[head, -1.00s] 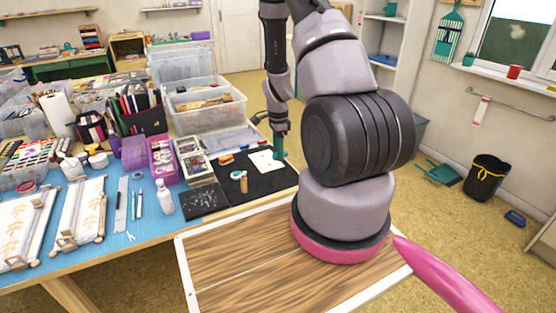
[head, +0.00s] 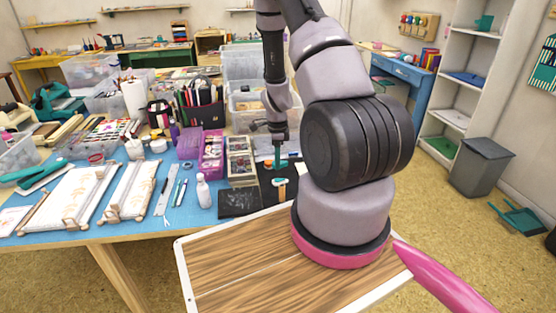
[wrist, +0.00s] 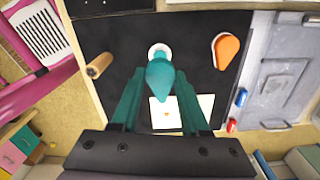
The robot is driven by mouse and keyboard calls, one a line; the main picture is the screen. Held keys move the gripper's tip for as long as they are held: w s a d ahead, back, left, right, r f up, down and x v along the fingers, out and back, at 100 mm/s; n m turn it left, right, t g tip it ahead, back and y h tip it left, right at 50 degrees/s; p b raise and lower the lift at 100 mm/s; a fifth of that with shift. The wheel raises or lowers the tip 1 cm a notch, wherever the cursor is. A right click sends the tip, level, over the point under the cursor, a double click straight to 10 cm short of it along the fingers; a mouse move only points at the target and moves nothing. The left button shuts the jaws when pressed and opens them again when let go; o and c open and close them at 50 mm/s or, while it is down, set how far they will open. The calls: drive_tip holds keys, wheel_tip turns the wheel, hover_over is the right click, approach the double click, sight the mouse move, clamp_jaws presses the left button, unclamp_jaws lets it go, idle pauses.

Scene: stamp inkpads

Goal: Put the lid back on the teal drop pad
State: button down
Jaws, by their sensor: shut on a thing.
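My gripper (wrist: 160,92) is shut on a teal drop-shaped lid (wrist: 160,80), held between its teal fingers above a black mat (wrist: 120,40). The lid's narrow end points toward my wrist. Just past its round end a pale round patch with a teal rim shows, apparently the teal drop pad (wrist: 158,48); the lid hides the rest of it. I cannot tell whether lid and pad touch. In the head view my gripper (head: 277,160) is low over the mat, and a small teal shape, likely the pad, shows beside a wooden stamp (head: 281,190).
An orange drop pad (wrist: 226,50) lies right of the lid in the wrist view; the wooden stamp (wrist: 98,66) lies left. White cards (wrist: 165,115) lie under the fingers. A grey plastic tray (wrist: 285,80) borders the mat.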

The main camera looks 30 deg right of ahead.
sight(278, 179)
drive_tip(key=shift+d+f, duration=0.1)
drive_tip(key=shift+f, duration=2.7)
drive_tip(key=shift+f, duration=0.6)
idle(0.5)
unclamp_jaws()
idle(0.4)
drive_tip(key=shift+r, duration=0.15)
drive_tip(key=shift+r, duration=3.4)
clamp_jaws()
